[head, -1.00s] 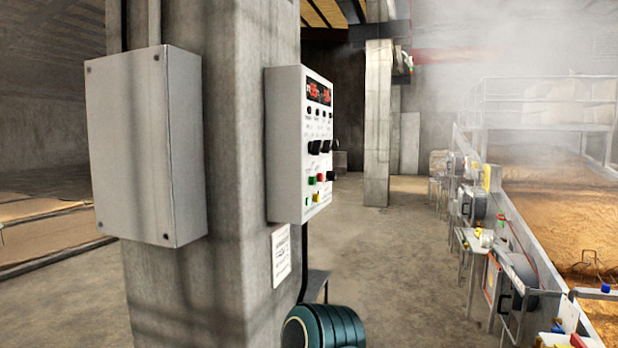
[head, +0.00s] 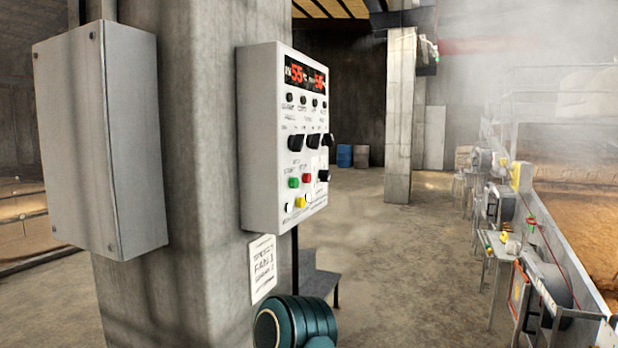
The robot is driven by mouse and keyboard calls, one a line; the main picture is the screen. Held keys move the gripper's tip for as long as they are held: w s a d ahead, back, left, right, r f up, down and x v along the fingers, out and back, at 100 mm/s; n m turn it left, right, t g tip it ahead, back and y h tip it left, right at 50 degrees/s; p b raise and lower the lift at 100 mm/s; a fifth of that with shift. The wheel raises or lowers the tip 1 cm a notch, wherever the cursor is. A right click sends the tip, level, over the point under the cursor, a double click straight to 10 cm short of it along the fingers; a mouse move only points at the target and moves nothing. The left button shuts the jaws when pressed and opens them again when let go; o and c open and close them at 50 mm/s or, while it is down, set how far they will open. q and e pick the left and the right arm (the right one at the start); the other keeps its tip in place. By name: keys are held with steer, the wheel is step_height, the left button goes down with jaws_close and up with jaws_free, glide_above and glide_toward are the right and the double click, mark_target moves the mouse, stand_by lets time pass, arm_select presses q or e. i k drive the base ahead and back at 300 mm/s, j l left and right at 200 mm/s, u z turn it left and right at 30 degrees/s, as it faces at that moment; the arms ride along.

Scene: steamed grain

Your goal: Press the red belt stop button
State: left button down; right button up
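A white control panel (head: 262,140) is mounted on the concrete pillar and turned partly toward me. The labels are too small to read, so I cannot tell whether this red button is the belt stop. Neither of my grippers is in view, and nothing covers the button.
A blank grey box (head: 85,140) hangs on the pillar (head: 195,120). A teal ribbed, motor-like body (head: 297,322) stands low in front. Open floor (head: 390,260) lies between the pillar and machines along the steaming grain bed (head: 580,210) at right.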

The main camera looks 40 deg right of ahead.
mark_target(306, 178)
steer(key=l+u, duration=0.2)
steer(key=l, duration=3.25)
